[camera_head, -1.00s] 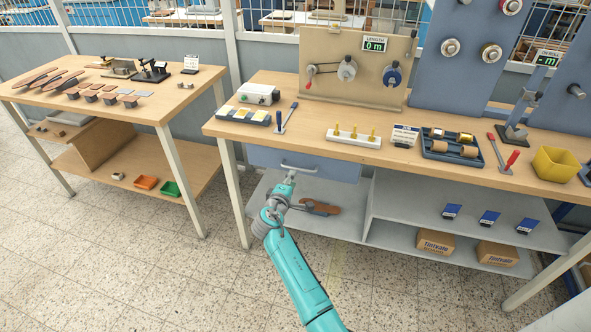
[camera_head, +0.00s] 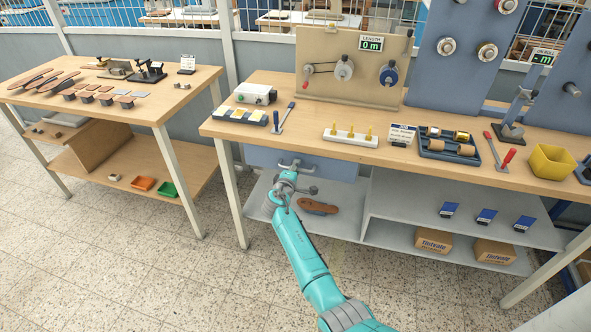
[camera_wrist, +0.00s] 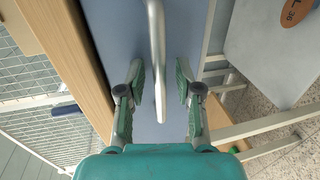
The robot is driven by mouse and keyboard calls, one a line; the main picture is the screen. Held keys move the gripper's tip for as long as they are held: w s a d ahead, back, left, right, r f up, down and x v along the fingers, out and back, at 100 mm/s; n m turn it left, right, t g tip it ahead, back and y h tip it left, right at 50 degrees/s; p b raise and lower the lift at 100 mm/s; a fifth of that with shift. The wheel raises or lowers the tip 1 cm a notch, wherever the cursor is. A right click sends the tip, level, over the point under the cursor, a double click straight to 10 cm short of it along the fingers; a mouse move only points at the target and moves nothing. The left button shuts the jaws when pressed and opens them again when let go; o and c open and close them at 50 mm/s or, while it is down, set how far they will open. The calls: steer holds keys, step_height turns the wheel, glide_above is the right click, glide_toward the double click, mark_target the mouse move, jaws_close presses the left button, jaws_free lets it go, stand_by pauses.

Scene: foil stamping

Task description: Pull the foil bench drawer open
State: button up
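The foil bench drawer (camera_head: 330,168) has a blue-grey front under the left part of the bench top and looks closed. Its metal bar handle (camera_wrist: 157,55) runs up and down in the wrist view, and it also shows in the head view (camera_head: 300,163). My gripper (camera_wrist: 161,80) is open at the drawer front. The handle's bar lies between its two green-padded fingers, with a gap on each side. In the head view my gripper covers part of the handle.
The bench top (camera_head: 300,136) overhangs just above the drawer. A brown shoe-shaped piece (camera_head: 318,206) lies on the grey shelf below. A second wooden table (camera_head: 120,108) stands to the left. The tiled floor before the bench is clear.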

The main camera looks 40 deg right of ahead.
jaws_close()
steer(key=f+v, duration=0.3)
steer(key=v, duration=1.1)
steer(key=a+f+v, duration=0.1)
steer(key=f+v, duration=0.2)
steer(key=v, duration=1.1)
steer(key=shift+s, duration=0.35)
steer(key=shift+o, duration=1.2)
jaws_free()
steer(key=shift+a, duration=0.1)
steer(key=v, duration=1.1)
steer(key=shift+s+a, duration=0.25)
steer(key=shift+a, duration=0.1)
